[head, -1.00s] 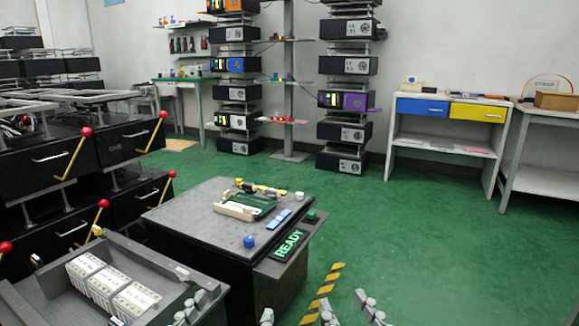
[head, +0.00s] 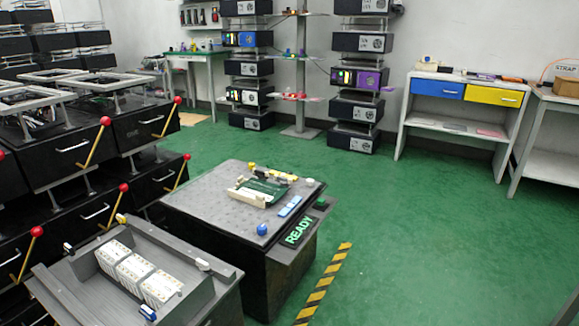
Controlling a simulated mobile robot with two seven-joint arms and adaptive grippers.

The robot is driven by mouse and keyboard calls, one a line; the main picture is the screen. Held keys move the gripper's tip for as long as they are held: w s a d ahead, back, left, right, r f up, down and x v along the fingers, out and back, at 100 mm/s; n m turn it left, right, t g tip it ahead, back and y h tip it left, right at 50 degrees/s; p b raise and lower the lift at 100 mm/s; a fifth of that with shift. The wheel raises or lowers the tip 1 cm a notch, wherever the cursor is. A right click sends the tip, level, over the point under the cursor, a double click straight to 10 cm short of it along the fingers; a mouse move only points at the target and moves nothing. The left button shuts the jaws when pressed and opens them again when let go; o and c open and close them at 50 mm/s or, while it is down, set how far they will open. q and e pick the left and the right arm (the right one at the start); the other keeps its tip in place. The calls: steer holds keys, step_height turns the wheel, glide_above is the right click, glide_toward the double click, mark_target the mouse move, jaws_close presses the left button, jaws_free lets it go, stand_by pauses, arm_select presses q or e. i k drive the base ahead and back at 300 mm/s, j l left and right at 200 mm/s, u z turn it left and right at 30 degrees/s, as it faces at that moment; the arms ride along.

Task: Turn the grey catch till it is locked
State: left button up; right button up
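I cannot pick out a grey catch with certainty. A grey open box (head: 62,290) stands at the lower left with white blocks (head: 130,268) in a row inside it. Whether any fitting is locked is too small to tell. Neither of my grippers is in view.
A black bench (head: 195,205) beside the box carries a cream fixture with a green board (head: 262,190), a blue knob (head: 262,229) and a READY sign (head: 298,232). Black drawer units (head: 75,148) with red-knobbed levers stand left. Green floor (head: 420,220) is clear at right.

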mark_target(284, 180)
steer(key=i+l+u, duration=0.15)
steer(key=l+u, duration=0.15)
steer(key=u, duration=0.2)
steer(key=i+l+u, duration=0.15)
steer(key=l+u, duration=0.2)
steer(key=u, duration=0.15)
steer(key=i+l+u, duration=0.15)
steer(key=l, duration=0.4)
steer(key=l+u, duration=0.2)
steer(key=l, duration=1.5)
steer(key=i+u, duration=0.05)
steer(key=i, duration=0.05)
